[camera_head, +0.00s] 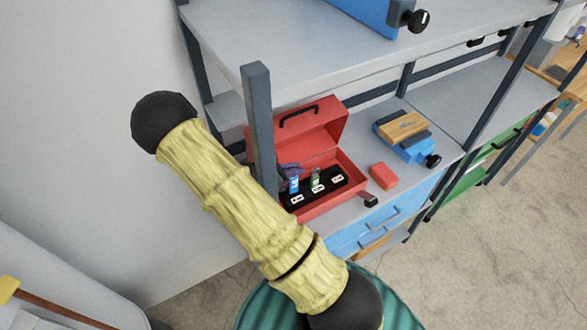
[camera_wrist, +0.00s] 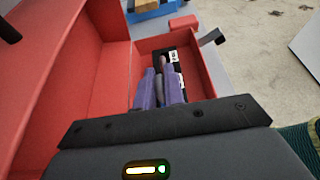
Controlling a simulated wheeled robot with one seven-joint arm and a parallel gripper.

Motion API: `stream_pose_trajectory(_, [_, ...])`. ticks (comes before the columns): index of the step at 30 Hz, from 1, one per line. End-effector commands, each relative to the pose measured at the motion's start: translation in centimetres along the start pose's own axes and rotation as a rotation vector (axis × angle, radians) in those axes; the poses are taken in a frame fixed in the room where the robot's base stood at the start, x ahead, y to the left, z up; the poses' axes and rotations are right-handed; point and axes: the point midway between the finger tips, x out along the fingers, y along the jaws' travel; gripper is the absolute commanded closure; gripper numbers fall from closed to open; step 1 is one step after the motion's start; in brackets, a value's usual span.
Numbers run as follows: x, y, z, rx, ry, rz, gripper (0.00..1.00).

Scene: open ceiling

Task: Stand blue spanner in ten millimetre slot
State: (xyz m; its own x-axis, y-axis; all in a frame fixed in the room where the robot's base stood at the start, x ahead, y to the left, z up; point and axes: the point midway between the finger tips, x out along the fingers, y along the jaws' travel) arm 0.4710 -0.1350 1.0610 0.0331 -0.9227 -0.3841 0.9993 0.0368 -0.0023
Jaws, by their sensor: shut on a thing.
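The blue spanner (camera_head: 294,184) stands roughly upright at the left end of a black slotted holder (camera_head: 328,184) inside the open red toolbox (camera_head: 335,196). My gripper (camera_head: 288,171) is shut on its upper part, partly hidden behind a shelf post. A green spanner (camera_head: 316,178) stands by the middle label. Small white labels mark the slots, too small to read. In the wrist view, the two purple-grey fingers of my gripper (camera_wrist: 162,72) point down into the toolbox (camera_wrist: 198,62). Whether the spanner's lower end is seated in its slot is hidden.
A dark upright post (camera_head: 259,130) stands close in front of the toolbox's left side. A shelf (camera_head: 290,40) overhangs it. A red block (camera_head: 383,175) and a blue vise-like tool (camera_head: 408,145) are on the bench to the right. The toolbox lid (camera_head: 320,130) stands open behind.

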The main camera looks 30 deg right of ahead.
Motion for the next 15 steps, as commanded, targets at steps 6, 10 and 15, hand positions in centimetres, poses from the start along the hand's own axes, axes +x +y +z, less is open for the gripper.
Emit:
stream_pose_trajectory(6, [0.03, 0.00, -0.01, 0.000, -0.001, 0.000, 1.00])
stream_pose_trajectory(10, [0.12, 0.00, -0.23, 0.000, -0.001, 0.000, 1.00])
stream_pose_trajectory(15, [0.35, -0.02, -0.53, 0.000, -0.001, -0.002, 1.00])
